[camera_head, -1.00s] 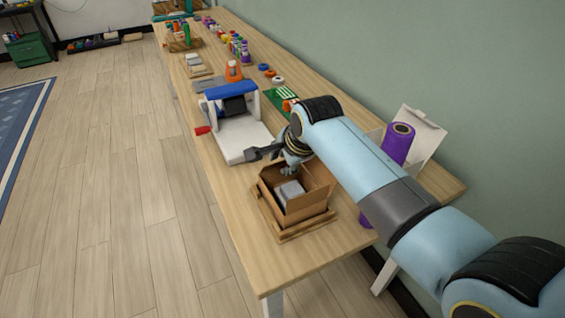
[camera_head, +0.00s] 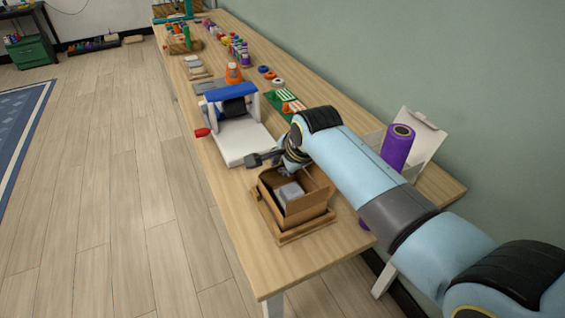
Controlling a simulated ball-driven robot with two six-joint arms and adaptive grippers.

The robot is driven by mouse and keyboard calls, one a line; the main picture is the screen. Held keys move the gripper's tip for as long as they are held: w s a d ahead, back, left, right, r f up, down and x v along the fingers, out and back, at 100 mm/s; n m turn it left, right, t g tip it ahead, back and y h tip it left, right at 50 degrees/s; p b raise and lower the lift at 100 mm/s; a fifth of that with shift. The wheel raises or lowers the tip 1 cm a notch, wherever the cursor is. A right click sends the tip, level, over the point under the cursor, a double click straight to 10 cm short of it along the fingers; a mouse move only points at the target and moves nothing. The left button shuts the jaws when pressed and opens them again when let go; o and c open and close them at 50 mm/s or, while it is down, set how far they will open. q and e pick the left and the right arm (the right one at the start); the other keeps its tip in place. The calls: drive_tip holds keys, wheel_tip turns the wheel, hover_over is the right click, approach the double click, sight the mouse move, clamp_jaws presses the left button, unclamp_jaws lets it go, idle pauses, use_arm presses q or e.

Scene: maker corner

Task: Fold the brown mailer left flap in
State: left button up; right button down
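The brown mailer (camera_head: 304,212) is an open box on the table, with a grey item (camera_head: 289,192) inside. Its right and far flaps stand up; I cannot tell how the left flap lies, as it is small in view. My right gripper (camera_head: 284,168) is over the far edge of the mailer, partly hidden by its own wrist and arm. Whether its fingers are open or shut does not show. My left gripper is not in view.
The mailer sits in a wooden tray (camera_head: 307,232). A white machine with a blue top (camera_head: 232,92) stands just behind it. A purple roll (camera_head: 397,147) and a white box (camera_head: 424,135) are at the right. The table's near end (camera_head: 280,272) is clear.

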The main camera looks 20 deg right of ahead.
drive_tip(key=shift+s+f+t, duration=0.4)
drive_tip(key=shift+s+t, duration=0.05)
drive_tip(key=shift+t, duration=0.45)
drive_tip(key=shift+s+f+t+b, duration=0.15)
drive_tip(key=shift+t+b, duration=0.7)
drive_tip(key=shift+t, duration=0.05)
drive_tip(key=c, duration=1.5)
unclamp_jaws()
drive_tip(key=shift+c, duration=0.2)
drive_tip(key=v, duration=1.2)
drive_tip(key=shift+d, duration=0.15)
